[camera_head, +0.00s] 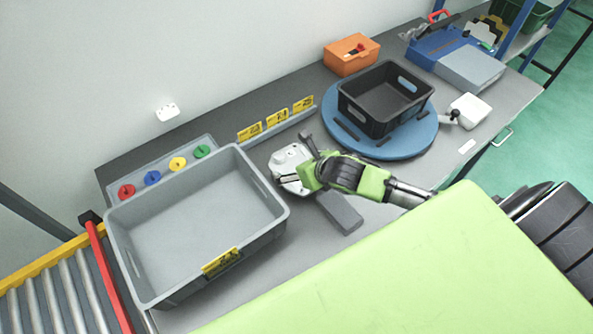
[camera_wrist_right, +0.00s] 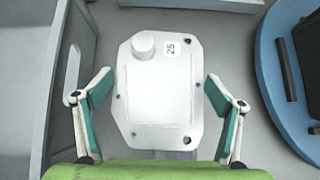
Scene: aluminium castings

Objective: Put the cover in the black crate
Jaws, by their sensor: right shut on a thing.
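The cover is a pale, flat plate with cut corners, a round boss and a small label reading 25. It shows in the right wrist view (camera_wrist_right: 158,95) and in the head view (camera_head: 288,158), between the grey crate and the turntable. My right gripper (camera_head: 303,172) is at the cover, with its fingers on either side, shut on it; the fingers also show in the right wrist view (camera_wrist_right: 157,90). Whether the cover is clear of the bench I cannot tell. The black crate (camera_head: 371,121) stands on a blue round turntable (camera_head: 415,145) and looks empty. My left gripper is not in view.
A large, empty grey crate (camera_head: 272,222) stands left of the cover. A grey block (camera_head: 340,212) lies by my right gripper. Yellow number signs (camera_head: 277,117) line the back. An orange bin (camera_head: 352,57) and a blue case (camera_head: 436,48) stand beyond the black crate.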

